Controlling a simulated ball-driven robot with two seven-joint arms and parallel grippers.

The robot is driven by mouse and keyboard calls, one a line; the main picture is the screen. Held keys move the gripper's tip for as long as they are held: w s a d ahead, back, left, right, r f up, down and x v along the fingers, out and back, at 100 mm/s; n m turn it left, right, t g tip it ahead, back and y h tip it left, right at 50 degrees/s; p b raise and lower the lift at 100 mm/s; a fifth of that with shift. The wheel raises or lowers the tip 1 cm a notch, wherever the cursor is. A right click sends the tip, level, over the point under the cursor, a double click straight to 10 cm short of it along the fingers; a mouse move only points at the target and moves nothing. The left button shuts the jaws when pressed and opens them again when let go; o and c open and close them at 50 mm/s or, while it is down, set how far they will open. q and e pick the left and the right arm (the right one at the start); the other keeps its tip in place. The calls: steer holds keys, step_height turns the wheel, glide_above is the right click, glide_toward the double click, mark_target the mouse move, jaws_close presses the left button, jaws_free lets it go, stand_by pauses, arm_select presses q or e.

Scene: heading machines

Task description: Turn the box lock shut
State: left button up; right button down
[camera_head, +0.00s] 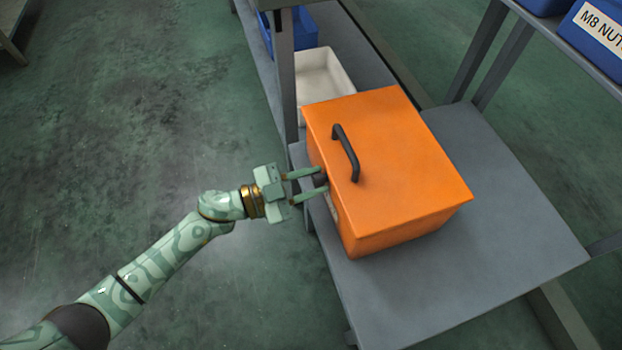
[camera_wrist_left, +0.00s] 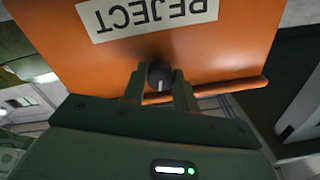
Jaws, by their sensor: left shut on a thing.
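An orange box (camera_head: 400,165) with a black handle (camera_head: 345,153) on its lid sits on a grey shelf. Its front face (camera_wrist_left: 215,50) fills the top of the left wrist view and bears a white REJECT label (camera_wrist_left: 147,14), upside down there. The lock is a dark round knob (camera_wrist_left: 159,76) with a pale mark, below the label in that view. My left gripper (camera_head: 322,180) reaches the box's left side in the head view. Its fingers (camera_wrist_left: 159,88) are shut on the knob, one on each side. My right gripper is not in view.
The grey shelf (camera_head: 520,190) has free room right of the box. A white bin (camera_head: 322,80) and a blue bin (camera_head: 305,30) stand behind it. A shelf post (camera_head: 285,75) rises near the box's back left. Blue bins (camera_head: 595,35) sit upper right.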

arm_select(q)
steer(key=shift+f+m+g+b, duration=0.15)
steer(key=shift+m+b, duration=0.65)
steer(key=shift+m, duration=3.15)
steer(key=shift+f+m+g+b, duration=0.15)
steer(key=shift+m+b, duration=0.65)
steer(key=shift+m, duration=3.15)
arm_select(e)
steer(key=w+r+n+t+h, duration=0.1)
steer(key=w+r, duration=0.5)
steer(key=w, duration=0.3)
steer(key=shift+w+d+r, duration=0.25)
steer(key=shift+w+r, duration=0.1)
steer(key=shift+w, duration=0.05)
arm_select(q)
steer(key=shift+r, duration=0.1)
steer(key=o, duration=1)
steer(key=shift+c, duration=0.2)
steer(key=shift+a+r, duration=0.1)
